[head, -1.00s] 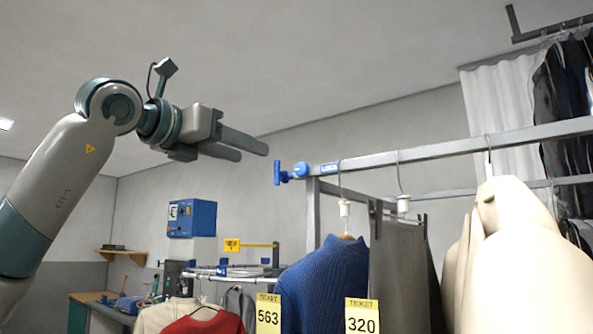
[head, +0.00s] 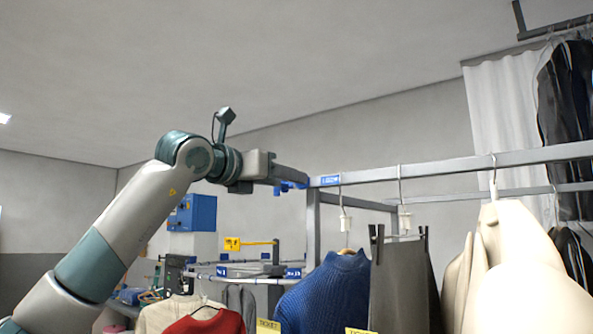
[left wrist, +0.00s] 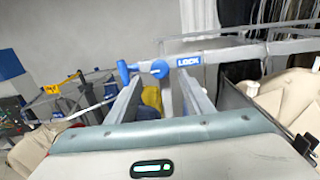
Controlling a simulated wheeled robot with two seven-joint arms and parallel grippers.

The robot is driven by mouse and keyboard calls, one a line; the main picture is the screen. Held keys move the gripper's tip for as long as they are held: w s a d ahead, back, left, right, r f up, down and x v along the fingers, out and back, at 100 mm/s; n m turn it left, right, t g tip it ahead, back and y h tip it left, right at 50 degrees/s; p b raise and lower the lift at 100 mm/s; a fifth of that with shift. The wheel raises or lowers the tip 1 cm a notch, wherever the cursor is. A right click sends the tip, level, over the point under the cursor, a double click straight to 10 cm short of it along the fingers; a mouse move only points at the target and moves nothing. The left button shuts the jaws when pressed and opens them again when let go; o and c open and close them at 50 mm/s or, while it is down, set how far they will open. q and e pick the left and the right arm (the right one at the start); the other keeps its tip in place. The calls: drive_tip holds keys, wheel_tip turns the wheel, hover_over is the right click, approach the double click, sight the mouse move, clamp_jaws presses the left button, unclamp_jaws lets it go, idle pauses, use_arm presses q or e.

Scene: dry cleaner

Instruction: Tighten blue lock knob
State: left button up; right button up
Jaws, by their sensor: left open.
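The blue lock knob (head: 284,187) sits at the left end of the grey rail (head: 450,165), beside a blue label. In the head view my left gripper (head: 292,178) is at the knob and partly covers it. In the left wrist view the knob's T-shaped handle (left wrist: 124,72) and round hub (left wrist: 159,69) show left of the "LOCK" label (left wrist: 189,61). There my open left gripper (left wrist: 160,90) has its two fingers reaching towards the knob, one on each side of the hub. I cannot tell whether they touch it. My right gripper is not in view.
A blue sweater (head: 325,290), a grey garment (head: 398,280) and a cream coat (head: 520,265) hang below the rail. The space above the rail is clear.

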use_arm(q)
drive_tip(key=shift+p+x, duration=1.1)
drive_tip(key=shift+x, duration=1.35)
drive_tip(key=c, duration=1)
